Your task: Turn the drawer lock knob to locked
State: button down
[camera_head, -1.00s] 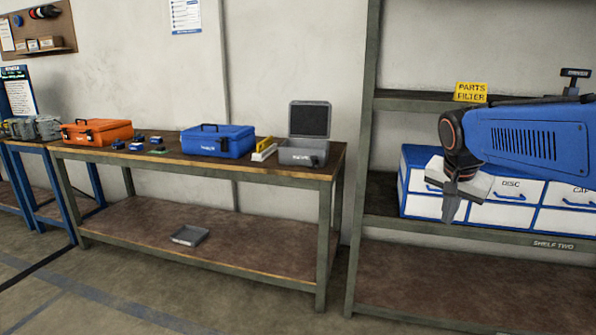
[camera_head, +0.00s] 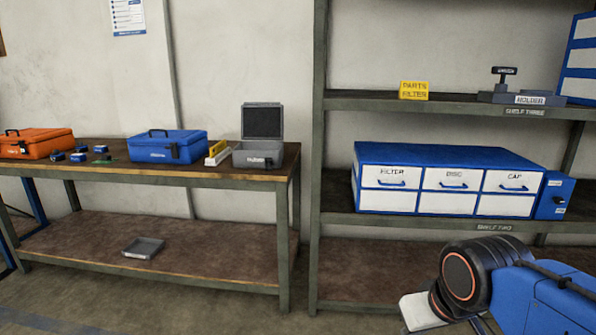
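A blue drawer cabinet (camera_head: 450,156) with white drawer fronts stands on the shelf marked shelf two. Its upper drawers read filter, disc and cap, and all look shut. A small blue box (camera_head: 556,195) sits at the cabinet's right end. It has a small light mark and a dark part on its front, too small to tell whether this is the lock knob or how it is turned. My gripper (camera_head: 424,312) is at the bottom right, below and in front of the cabinet, apart from it. Only its pale body shows; its fingers are not clearly visible.
The shelf above holds a yellow parts filter sign (camera_head: 414,90) and a holder (camera_head: 530,98). A workbench (camera_head: 225,178) on the left carries an orange case (camera_head: 38,143), a blue case (camera_head: 167,146) and an open grey case (camera_head: 258,152). The space before the cabinet's drawers is clear.

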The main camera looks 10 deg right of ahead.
aim_at(558, 200)
jog(key=z, duration=1.6)
